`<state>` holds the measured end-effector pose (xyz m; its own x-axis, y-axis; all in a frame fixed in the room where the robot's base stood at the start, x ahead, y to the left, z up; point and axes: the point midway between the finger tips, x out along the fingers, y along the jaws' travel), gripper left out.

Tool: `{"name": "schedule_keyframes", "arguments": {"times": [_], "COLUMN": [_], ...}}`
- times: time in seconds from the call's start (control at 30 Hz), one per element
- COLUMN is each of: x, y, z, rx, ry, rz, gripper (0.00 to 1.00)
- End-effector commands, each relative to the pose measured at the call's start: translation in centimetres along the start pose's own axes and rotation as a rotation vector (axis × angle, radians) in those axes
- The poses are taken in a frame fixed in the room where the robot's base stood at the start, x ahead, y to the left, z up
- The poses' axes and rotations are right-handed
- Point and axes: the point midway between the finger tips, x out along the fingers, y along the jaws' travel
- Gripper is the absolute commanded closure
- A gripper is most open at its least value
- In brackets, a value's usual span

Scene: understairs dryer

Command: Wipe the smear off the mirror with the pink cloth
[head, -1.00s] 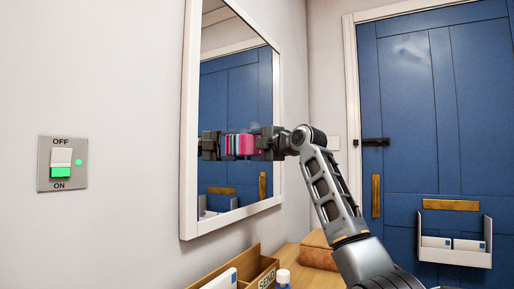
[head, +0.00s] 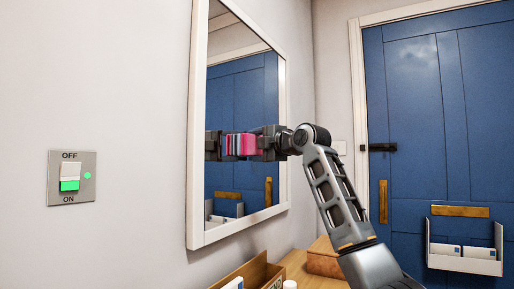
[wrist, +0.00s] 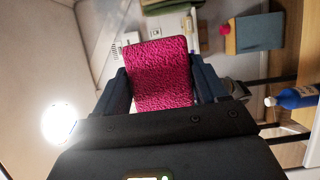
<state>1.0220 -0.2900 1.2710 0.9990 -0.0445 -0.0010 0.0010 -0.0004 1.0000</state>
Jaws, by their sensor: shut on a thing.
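The framed mirror (head: 240,90) hangs on the left wall and reflects the blue door and my gripper. My gripper (head: 262,143) is up against the mirror's lower middle, pointing left at the glass. It is shut on the pink cloth (head: 254,145), beside which its reflection shows. In the wrist view the textured pink cloth (wrist: 160,72) spans between the two dark fingers of my gripper (wrist: 162,85). I cannot make out a smear on the visible glass; any part behind the cloth and gripper is hidden. Whether the cloth touches the glass is hard to tell.
A wooden shelf (head: 297,262) below the mirror holds an open tray (head: 250,272), a brown box (head: 324,258) and a white-capped bottle (head: 290,285). A switch plate (head: 72,178) is on the left wall. The blue door (head: 415,110) with a letter holder (head: 465,260) is at right.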

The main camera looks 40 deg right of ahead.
Motion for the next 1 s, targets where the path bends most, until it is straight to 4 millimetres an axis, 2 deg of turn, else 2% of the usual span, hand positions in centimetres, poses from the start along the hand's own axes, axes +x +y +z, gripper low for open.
{"name": "schedule_keyframes", "arguments": {"times": [1.0], "x": [2.6], "y": [0.1], "z": [6.0], "rx": [-0.001], "ry": [0.0], "rz": [0.0], "gripper": [0.53]}}
